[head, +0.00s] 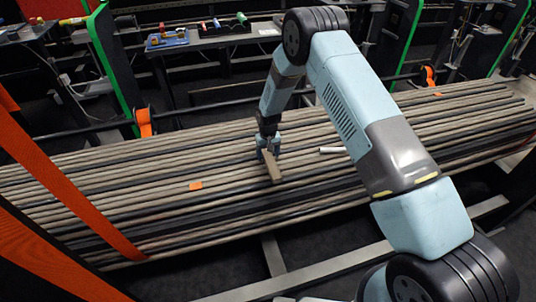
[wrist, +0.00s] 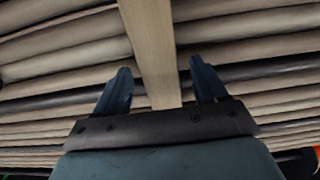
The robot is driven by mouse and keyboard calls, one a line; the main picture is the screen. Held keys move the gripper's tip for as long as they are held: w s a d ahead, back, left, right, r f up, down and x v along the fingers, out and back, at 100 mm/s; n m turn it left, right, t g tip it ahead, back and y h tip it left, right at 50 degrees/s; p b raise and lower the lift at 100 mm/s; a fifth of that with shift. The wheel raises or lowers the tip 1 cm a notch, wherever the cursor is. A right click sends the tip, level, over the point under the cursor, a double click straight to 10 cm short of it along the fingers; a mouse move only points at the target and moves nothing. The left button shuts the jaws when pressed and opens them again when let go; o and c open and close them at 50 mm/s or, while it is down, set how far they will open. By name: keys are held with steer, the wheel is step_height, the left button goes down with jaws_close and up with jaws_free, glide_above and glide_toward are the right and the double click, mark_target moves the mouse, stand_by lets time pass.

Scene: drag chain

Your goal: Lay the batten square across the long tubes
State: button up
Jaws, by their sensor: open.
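The long tubes (head: 110,185) lie side by side in a wide bundle running left to right, brown-grey with some black ones; they also fill the wrist view (wrist: 60,68). The batten (head: 273,170), a short flat wooden strip, lies crosswise on top of them near the middle. In the wrist view the batten (wrist: 150,40) runs between my fingers, leaning slightly from the tubes' crosswise line. My gripper (head: 268,152) points down over the batten's far end. In the wrist view my gripper (wrist: 160,66) is open, one finger on each side with gaps. The batten's far end is hidden by the gripper.
Orange straps (head: 70,185) cross the left end of the bundle. A small orange tag (head: 196,186) and a pale short piece (head: 332,150) lie on the tubes. A workbench with tools (head: 200,38) stands behind. Green-edged posts (head: 112,65) rise behind the bundle.

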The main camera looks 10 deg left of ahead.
step_height(320, 180, up, 14)
steer(key=shift+f, duration=0.15)
stand_by(0.5)
stand_by(0.3)
steer(key=s+d+r+m+t, duration=0.1)
steer(key=s+d+r, duration=0.2)
steer(key=d+r, duration=0.6)
steer(key=s+d+r+m+t, duration=0.15)
steer(key=d+r, duration=0.25)
steer(key=r, duration=0.8)
steer(key=s+d+r, duration=0.3)
steer(key=d+r, duration=0.4)
steer(key=r, duration=0.4)
steer(key=s+d+r+m+t, duration=0.1)
steer(key=s+d+r, duration=0.4)
steer(key=s, duration=0.2)
steer(key=s+d+r+t, duration=0.1)
steer(key=s+d+r, duration=0.4)
steer(key=s+d, duration=0.15)
steer(key=s+d+m, duration=0.1)
steer(key=s+d, duration=0.1)
steer(key=s, duration=0.6)
steer(key=s+d+t, duration=0.1)
steer(key=s+d, duration=0.2)
steer(key=s, duration=0.5)
steer(key=shift+s+r+m, duration=0.15)
steer(key=shift+r+m, duration=0.05)
steer(key=shift+m, duration=0.15)
